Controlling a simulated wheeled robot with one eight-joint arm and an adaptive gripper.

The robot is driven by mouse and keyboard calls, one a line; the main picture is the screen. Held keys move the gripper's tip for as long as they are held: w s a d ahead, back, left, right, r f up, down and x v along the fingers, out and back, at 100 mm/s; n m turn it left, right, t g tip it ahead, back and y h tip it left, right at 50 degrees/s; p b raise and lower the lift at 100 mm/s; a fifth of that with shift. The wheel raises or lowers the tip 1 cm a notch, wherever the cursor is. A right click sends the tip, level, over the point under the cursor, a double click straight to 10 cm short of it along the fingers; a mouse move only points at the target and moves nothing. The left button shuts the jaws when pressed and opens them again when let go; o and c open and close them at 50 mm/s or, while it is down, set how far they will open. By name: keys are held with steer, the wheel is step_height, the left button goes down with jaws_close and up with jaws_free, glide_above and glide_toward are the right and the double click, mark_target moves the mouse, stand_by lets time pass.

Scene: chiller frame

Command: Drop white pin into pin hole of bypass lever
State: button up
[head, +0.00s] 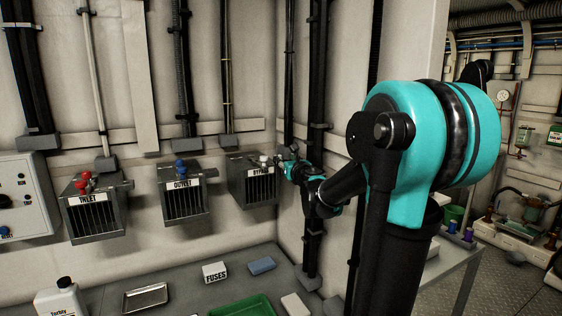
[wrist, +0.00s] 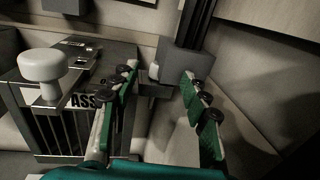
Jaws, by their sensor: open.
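The bypass box (head: 252,182) is the rightmost of the wall boxes in the head view; its label is partly covered in the wrist view (wrist: 78,120). A white mushroom-shaped knob (wrist: 45,72) stands upright on its metal lever plate at the left of the wrist view. A small white spot shows on the box in the head view (head: 264,159). My gripper (wrist: 159,75) is open, right of the knob, with no object clearly held between its green-padded fingers. I cannot clearly make out a separate white pin or the pin hole. The left finger hides part of the box.
The inlet box (head: 96,215) with red knobs and the outlet box (head: 184,202) with a blue knob hang to the left. A grey conduit block (wrist: 188,60) is behind my fingers. A green tray (head: 240,308), metal tray (head: 145,298) and fuses box (head: 215,272) lie on the bench.

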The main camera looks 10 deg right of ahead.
mark_target(282, 157)
steer(key=shift+w+a+f, duration=0.1)
steer(key=shift+w+a, duration=0.05)
steer(key=shift+w, duration=0.75)
steer(key=shift+w+a+f, duration=0.1)
steer(key=shift+w+a, duration=0.1)
steer(key=shift+w, duration=0.65)
steer(key=shift+w+a+f, duration=0.1)
steer(key=shift+w+a, duration=0.05)
steer(key=shift+w, duration=0.75)
jaws_close()
